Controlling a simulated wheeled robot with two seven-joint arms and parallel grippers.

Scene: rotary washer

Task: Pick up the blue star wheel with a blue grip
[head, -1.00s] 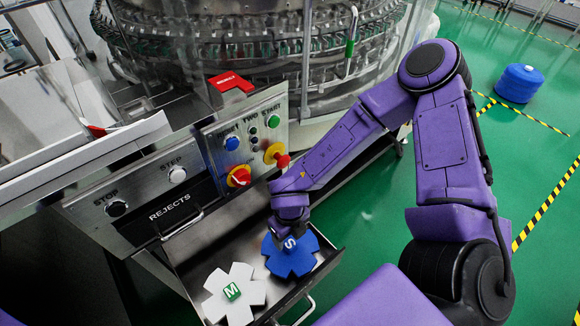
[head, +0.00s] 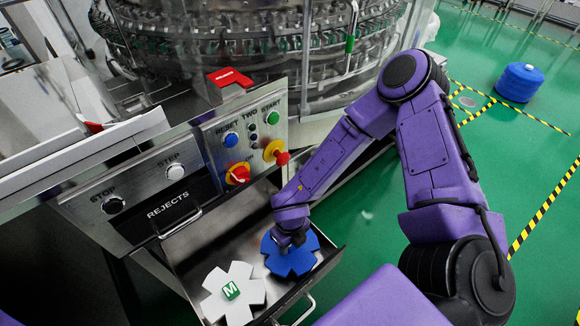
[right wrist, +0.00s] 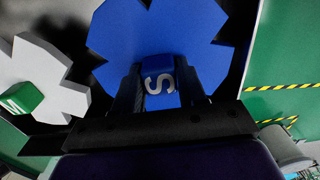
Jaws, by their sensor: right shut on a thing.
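The blue star wheel (head: 291,262) lies in the open drawer, at its right side. Its blue grip, marked S, stands at its middle and shows between my fingers in the right wrist view (right wrist: 160,84). My right gripper (head: 292,238) is over the wheel from above, shut on the blue grip, with one dark finger on each side of it. The wheel appears to rest in the drawer; I cannot tell any gap under it. My left gripper is not in view.
A white star wheel (head: 236,302) with a green grip marked M lies left of the blue one in the drawer (head: 200,255). The button panel (head: 245,135) stands behind the drawer. Green floor is free at the right, with a blue round stack (head: 519,82) far off.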

